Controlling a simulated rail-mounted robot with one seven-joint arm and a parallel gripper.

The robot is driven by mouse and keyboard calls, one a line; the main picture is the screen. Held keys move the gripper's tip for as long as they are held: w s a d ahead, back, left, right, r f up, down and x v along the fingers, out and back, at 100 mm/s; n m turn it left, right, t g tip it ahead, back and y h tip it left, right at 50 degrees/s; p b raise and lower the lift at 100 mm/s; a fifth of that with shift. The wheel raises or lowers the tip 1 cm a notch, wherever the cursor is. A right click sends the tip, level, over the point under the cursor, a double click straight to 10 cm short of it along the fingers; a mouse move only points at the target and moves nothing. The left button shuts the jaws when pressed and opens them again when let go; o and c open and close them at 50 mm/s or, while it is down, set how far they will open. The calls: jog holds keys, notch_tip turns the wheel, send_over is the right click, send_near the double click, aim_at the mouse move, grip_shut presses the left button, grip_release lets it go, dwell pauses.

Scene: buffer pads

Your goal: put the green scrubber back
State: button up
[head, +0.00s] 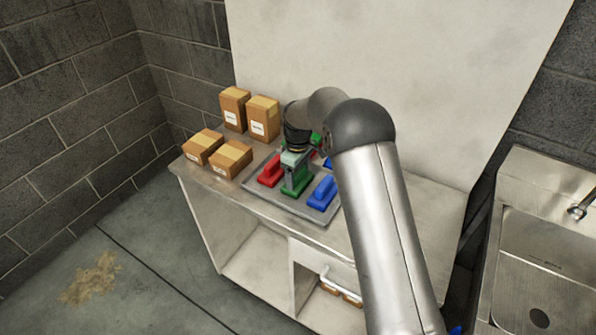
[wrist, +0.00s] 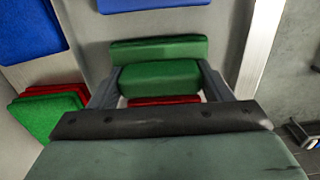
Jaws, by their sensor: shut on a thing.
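The green scrubber (head: 295,191) is between the fingers of my gripper (head: 297,174), at the front middle of a grey tray (head: 252,204). In the wrist view, the fingers are shut on both ends of its green grip (wrist: 158,82), with its wider green base (wrist: 160,49) beyond. I cannot tell whether its underside touches the tray. Another green scrubber (head: 315,138) shows partly behind my arm at the back; a green one also lies at the left in the wrist view (wrist: 48,116).
A red scrubber (head: 271,170) lies left of the held one and a blue scrubber (head: 322,193) right of it. Another blue piece (head: 328,163) is partly hidden behind. Cardboard boxes (head: 234,158) stand left of the tray. A sink (head: 540,262) is far right.

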jog(key=shift+f, duration=0.2)
jog(key=o, duration=0.9)
jog(key=shift+r, duration=0.1)
notch_tip(320, 180, up, 12)
jog(key=shift+r+b, duration=0.25)
jog(key=shift+b, duration=0.8)
jog(key=s+d+r+m, duration=0.3)
jog(key=s+d, duration=0.3)
jog(key=s, duration=0.2)
jog(key=s+d+r+m, duration=0.3)
jog(key=s+d, duration=0.2)
jog(key=s, duration=0.3)
jog(key=s+d+f+m, duration=0.1)
jog(key=s+d+m, duration=0.1)
jog(key=s, duration=0.5)
jog(key=s+d+f+m, duration=0.2)
jog(key=s+d, duration=0.1)
jog(key=s, duration=0.5)
jog(key=s+d+f+m, duration=0.2)
jog(key=s, duration=0.5)
jog(key=shift+s+d+t, duration=0.15)
jog(key=shift+s+t, duration=0.15)
jog(key=shift+t, duration=0.1)
